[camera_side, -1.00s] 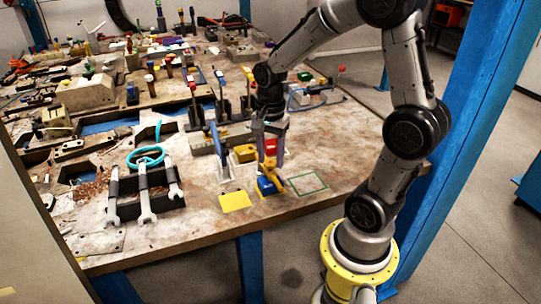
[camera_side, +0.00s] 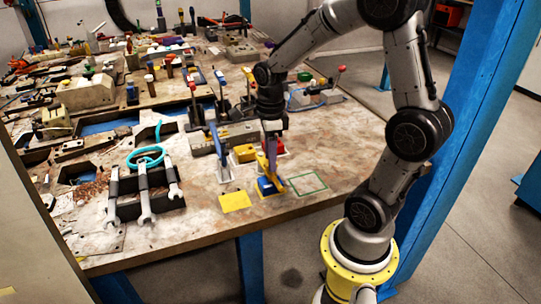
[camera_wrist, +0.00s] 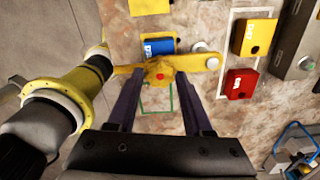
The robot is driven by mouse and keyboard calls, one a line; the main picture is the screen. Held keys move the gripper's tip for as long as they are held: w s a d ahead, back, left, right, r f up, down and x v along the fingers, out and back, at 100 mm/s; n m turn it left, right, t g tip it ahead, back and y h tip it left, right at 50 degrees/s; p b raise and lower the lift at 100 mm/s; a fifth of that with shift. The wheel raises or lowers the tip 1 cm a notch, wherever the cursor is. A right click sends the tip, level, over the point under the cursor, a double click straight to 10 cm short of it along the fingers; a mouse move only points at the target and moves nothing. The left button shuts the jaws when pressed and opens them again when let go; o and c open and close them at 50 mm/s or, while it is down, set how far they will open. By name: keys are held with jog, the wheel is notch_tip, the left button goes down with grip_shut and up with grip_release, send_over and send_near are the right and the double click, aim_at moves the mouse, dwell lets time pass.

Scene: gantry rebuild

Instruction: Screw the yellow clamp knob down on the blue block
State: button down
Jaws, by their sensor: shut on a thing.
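The blue block (camera_side: 266,187) stands near the table's front edge, and its top also shows in the wrist view (camera_wrist: 156,47). The yellow clamp knob (camera_side: 279,184) is at the blue block. In the wrist view the yellow knob (camera_wrist: 160,70) has a red dot at its centre and a long yellow bar spreading to both sides. My gripper (camera_wrist: 158,80) is shut on the yellow knob, one finger on each side. In the side view my gripper (camera_side: 270,165) points down over the block and hides part of the knob. The threads are hidden.
A yellow block (camera_side: 244,153) and a red block (camera_wrist: 239,84) stand close behind. A flat yellow patch (camera_side: 235,202) lies left of the blue block, and an empty green outline (camera_side: 307,184) lies right. A wrench rack (camera_side: 128,208) stands further left.

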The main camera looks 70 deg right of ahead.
jog(key=m, duration=0.7)
jog(key=shift+w+r, duration=0.1)
jog(key=shift+r, duration=0.05)
jog(key=shift+m, duration=0.3)
jog(key=c, duration=0.6)
grip_release()
jog(key=shift+c, duration=0.2)
jog(key=shift+o, duration=0.8)
notch_tip(320, 180, up, 14)
